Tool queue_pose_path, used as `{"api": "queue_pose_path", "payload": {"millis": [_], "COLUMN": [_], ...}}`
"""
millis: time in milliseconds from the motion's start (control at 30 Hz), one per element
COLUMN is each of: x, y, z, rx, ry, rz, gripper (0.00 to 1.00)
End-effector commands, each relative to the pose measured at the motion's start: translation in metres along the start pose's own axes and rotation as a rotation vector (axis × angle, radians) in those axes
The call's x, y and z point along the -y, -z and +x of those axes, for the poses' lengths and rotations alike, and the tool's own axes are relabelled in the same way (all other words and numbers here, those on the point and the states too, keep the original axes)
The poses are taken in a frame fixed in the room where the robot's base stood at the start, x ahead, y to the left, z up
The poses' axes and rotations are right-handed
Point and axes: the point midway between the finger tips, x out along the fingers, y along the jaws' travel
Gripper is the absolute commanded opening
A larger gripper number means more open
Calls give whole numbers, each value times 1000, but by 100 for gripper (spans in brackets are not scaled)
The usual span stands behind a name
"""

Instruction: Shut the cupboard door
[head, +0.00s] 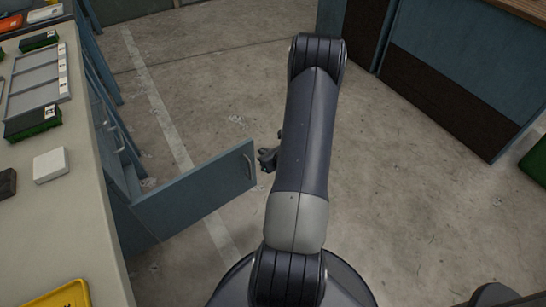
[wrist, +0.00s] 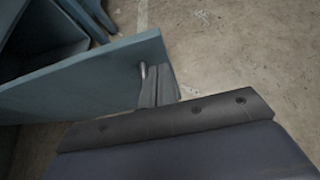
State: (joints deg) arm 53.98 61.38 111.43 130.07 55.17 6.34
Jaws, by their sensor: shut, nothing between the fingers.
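The blue-grey cupboard door (head: 195,192) stands wide open, jutting out to the right from the cupboard under the counter. Its small metal handle (head: 247,166) is near the free edge. My gripper (head: 265,160) is shut and empty, just to the right of that free edge; part of it is hidden behind my arm. In the wrist view the door (wrist: 85,78) runs across the upper left, with the handle (wrist: 143,71) close to my gripper (wrist: 157,80). I cannot tell whether the gripper touches the door. The cupboard's inside (wrist: 40,40) shows as a dark opening.
The counter (head: 75,210) along the left carries a white box (head: 50,165), green-black boxes (head: 33,122), a grey tray (head: 35,80) and a yellow tray (head: 62,296). Blue cabinets (head: 470,60) stand at the upper right. The concrete floor (head: 400,190) between is clear.

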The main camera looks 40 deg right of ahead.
Motion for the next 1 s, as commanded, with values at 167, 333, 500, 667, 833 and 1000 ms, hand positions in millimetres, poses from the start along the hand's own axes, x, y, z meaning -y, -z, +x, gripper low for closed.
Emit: {"api": "queue_pose_path", "payload": {"millis": [167, 333, 500, 667, 833, 1000], "x": [0, 0, 0, 0, 0, 2], "y": [-11, -18, -20, -20, -21, -28], "z": [29, 41, 44, 44, 46, 57], "rx": [3, 1, 1, 1, 1, 2], "ry": [-1, 0, 0, 1, -2, -27], "rz": [-3, -1, 1, 1, -1, -17], "gripper": [0, 0, 0, 0, 0, 0]}}
